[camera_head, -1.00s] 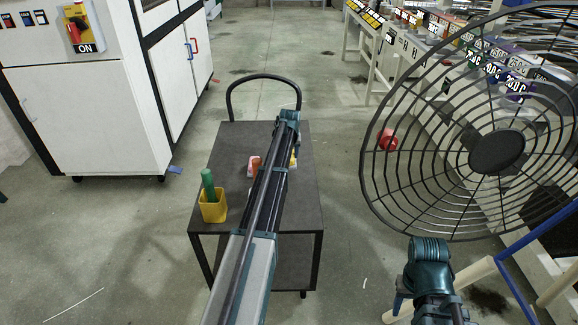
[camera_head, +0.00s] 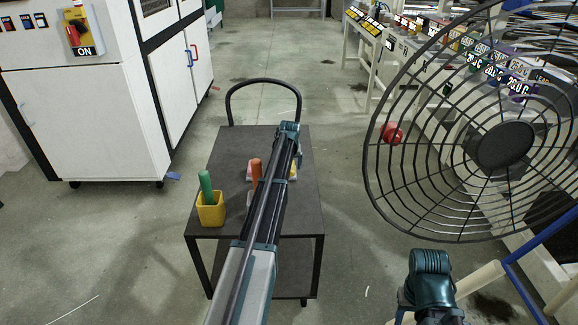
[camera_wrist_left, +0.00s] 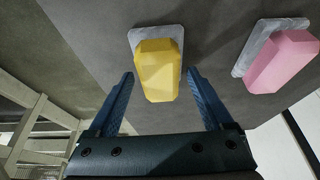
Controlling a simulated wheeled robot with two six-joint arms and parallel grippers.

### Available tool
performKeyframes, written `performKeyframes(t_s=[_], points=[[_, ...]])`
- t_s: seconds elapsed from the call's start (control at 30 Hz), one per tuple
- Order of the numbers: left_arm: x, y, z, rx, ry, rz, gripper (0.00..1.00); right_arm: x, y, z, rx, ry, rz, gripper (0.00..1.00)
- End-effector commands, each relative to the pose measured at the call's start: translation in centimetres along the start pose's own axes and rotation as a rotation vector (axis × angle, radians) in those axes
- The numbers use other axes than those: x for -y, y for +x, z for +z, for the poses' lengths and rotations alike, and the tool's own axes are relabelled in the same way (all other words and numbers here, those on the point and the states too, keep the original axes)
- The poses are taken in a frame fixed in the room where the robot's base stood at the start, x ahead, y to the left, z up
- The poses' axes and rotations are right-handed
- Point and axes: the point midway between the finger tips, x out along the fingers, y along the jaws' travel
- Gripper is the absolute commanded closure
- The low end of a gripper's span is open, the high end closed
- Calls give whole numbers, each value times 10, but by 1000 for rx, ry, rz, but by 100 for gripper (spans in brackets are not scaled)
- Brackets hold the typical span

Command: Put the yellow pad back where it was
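The yellow pad (camera_wrist_left: 158,72), a yellow block on a grey base, lies on the dark grey top of the cart in the left wrist view. My left gripper (camera_wrist_left: 163,75) is open, its two fingers on either side of the yellow block with gaps. A pink pad (camera_wrist_left: 284,60) on a similar grey base lies to the right. In the head view my left arm crosses the cart and hides its gripper and much of the pads. My right arm shows at the lower right, but its gripper is out of view.
The cart (camera_head: 235,150) has a curved handle at its far end. A yellow cup (camera_head: 210,210) holding a green object stands at its left front edge, and an orange upright object (camera_head: 256,170) stands behind it. A large fan (camera_head: 470,150) stands at the right.

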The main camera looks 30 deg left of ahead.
Motion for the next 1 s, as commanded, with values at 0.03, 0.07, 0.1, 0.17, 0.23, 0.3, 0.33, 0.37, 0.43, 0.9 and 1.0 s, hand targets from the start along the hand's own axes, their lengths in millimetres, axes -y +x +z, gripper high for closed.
performKeyframes(t_s=[0.03,0.07,0.1,0.17,0.23,0.3,0.33,0.37,0.43,0.9,1.0], points=[[0,0,0,0,0,0,16,0,0,0,0,0,0,50],[0,0,0,0,0,0,16,0,0,0,0,0,0,50],[0,0,0,0,0,0,16,0,0,0,0,0,0,50],[0,0,0,0,0,0,16,0,0,0,0,0,0,50],[0,0,0,0,0,0,16,0,0,0,0,0,0,50],[0,-1,0,0,0,0,16,0,-1,0,0,0,0,50],[0,-2,-1,0,0,0,16,0,-2,0,0,0,0,50],[0,-3,-1,0,0,0,16,0,-3,0,0,0,0,50],[0,-6,-1,0,0,0,16,0,-6,0,0,0,-1,50],[0,-70,-2,0,0,0,16,-5,-65,4,0,2,-5,50],[0,-86,-2,0,0,0,16,-7,-80,5,0,1,-5,50]])
